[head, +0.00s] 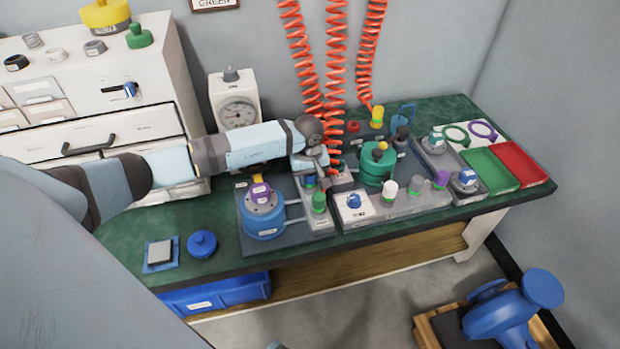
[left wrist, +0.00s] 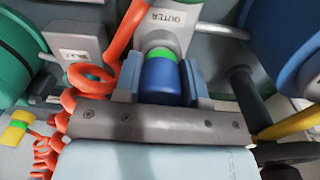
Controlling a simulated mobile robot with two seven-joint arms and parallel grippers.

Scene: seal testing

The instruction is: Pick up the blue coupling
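The blue coupling (left wrist: 163,82) has a green ring at its far end and sits on the grey fitting labelled OUTER (left wrist: 163,25) in the left wrist view. In the head view, the blue coupling (head: 309,182) is a small spot beside my left gripper (head: 311,174). In the left wrist view the two fingers of my left gripper (left wrist: 164,84) stand one on each side of the coupling, very close to it. Whether both fingers press on it I cannot tell. My right gripper is not in view.
Coiled orange hoses (head: 331,80) hang close to my left gripper. A blue cylinder with a purple cap (head: 264,218) and a green cylinder (head: 377,167) stand nearby. Several other fittings crowd the green bench (head: 222,262). The bench's left front has free room around a blue knobbed lid (head: 202,245).

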